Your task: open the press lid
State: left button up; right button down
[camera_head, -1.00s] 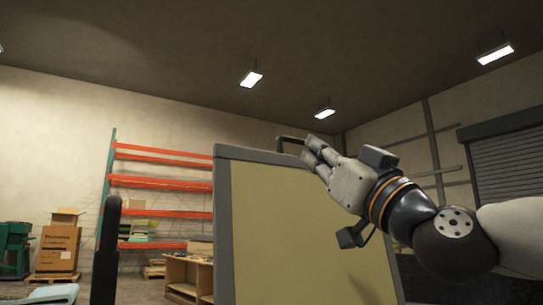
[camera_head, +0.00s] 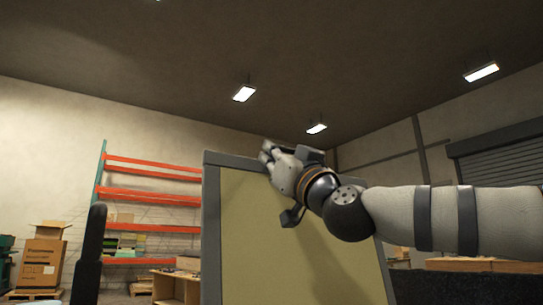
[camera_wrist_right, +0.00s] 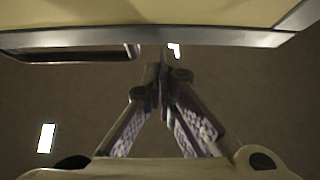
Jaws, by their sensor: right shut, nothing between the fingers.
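The press lid (camera_head: 245,225) is a pale yellow panel with a grey frame. It stands up steeply in the middle of the head view. My right gripper (camera_head: 267,151) is at the lid's top edge, in front of its upper part. The right wrist view shows the gripper (camera_wrist_right: 163,78) with its fingers together and nothing between them. In that view the lid's grey edge (camera_wrist_right: 225,38) crosses the top, and a dark loop handle (camera_wrist_right: 75,56) sticks out from it, left of and apart from the fingertips. In the head view the gripper hides the handle. My left gripper is not in view.
A dark upright post (camera_head: 92,255) stands left of the lid. Farther back are orange shelves (camera_head: 150,198), stacked cardboard boxes (camera_head: 42,262) and a wooden cabinet (camera_head: 175,287). A roller shutter (camera_head: 505,163) is on the right wall. Open air surrounds the lid's top.

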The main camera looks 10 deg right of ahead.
aim_at(252, 173)
jog(key=w+a, duration=0.1)
jog(key=w, duration=0.1)
jog(key=w+f+b, duration=0.1)
jog(key=w, duration=0.2)
jog(key=w+a, duration=0.1)
jog(key=w, duration=0.1)
jog(key=shift+w+a+f+b, duration=0.2)
jog(key=shift+a+f+b, duration=0.1)
jog(key=shift+f, duration=0.1)
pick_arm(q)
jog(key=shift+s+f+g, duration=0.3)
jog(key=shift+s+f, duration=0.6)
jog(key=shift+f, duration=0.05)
pick_arm(e)
jog(key=shift+r, duration=0.25)
